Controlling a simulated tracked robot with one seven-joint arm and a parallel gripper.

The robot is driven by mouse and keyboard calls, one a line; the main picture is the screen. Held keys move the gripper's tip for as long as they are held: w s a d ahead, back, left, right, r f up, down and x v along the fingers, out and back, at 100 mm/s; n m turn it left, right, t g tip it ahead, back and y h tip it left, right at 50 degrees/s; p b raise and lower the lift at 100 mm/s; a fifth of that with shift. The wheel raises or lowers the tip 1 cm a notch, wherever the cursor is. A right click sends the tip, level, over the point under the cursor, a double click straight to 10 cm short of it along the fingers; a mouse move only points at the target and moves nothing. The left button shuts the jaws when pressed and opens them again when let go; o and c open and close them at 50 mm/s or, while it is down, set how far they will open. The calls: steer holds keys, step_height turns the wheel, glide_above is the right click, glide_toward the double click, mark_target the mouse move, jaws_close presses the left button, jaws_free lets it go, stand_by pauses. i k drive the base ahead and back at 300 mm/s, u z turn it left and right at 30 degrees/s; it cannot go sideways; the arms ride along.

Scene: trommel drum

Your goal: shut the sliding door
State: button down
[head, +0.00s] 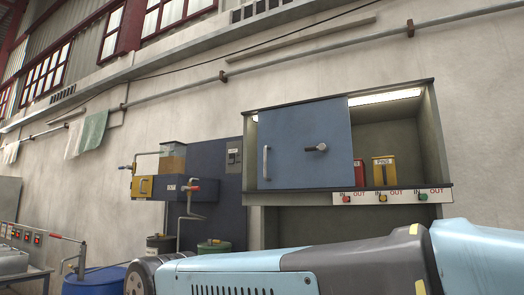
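The blue sliding door (290,150) hangs on the front of a wall cabinet. It has a pale vertical bar handle (266,162) near its left edge and a dark knob or lever (317,148) right of its middle. The door covers most of the cabinet's left part. The right part of the cabinet (400,138) stands open. In the opening are a yellow tin (384,171) marked PINS and a red tin partly behind the door's edge (359,171). My arm crosses the bottom of the view, below the cabinet. My gripper is not visible.
A ledge with IN/OUT labels and coloured buttons (383,197) runs under the opening. Left are a dark panel with pipes, a yellow box (142,187) and red-handled valves. A blue drum (94,281) and a lever console (35,237) stand lower left. Space before the door looks clear.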

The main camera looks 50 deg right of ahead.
mark_target(284, 133)
steer(key=u, duration=0.1)
steer(key=i, duration=0.15)
steer(key=z, duration=1.9)
steer(key=i, duration=0.95)
steer(key=u, duration=0.45)
